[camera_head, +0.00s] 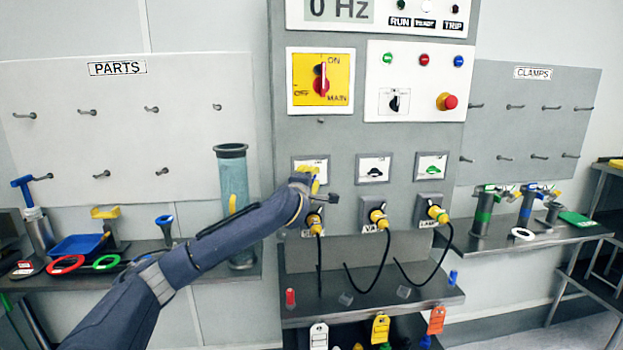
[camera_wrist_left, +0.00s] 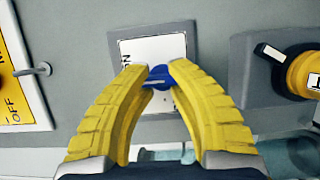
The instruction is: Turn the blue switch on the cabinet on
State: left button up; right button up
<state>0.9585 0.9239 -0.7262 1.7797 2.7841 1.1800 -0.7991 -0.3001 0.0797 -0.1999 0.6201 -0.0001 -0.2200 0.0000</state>
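The blue switch (camera_wrist_left: 160,77) sits on a white plate (camera_wrist_left: 152,48) on the cabinet. The plate also shows in the head view (camera_head: 311,161), but my gripper hides the switch there. In the left wrist view a pale line on the knob lies nearly level in the picture. My left gripper (camera_head: 312,182) is at this plate, the leftmost of a row of three. Its yellow fingers (camera_wrist_left: 158,72) are drawn close together with their tips on either side of the knob, seemingly touching it. My right gripper is in neither view.
Plates with black (camera_head: 374,169) and green (camera_head: 431,167) switches are to the right. Yellow plugs with black cables (camera_head: 378,217) sit just below. The yellow main switch panel (camera_head: 319,81) and red emergency button (camera_head: 447,101) are above. A clear tube (camera_head: 233,190) stands left, behind my arm.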

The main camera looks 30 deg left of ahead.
pick_arm(q)
jog(key=o, duration=0.6)
jog(key=shift+r, duration=0.1)
jog(key=shift+o, duration=0.5)
jog(key=shift+a, duration=0.1)
jog(key=v, duration=1.2)
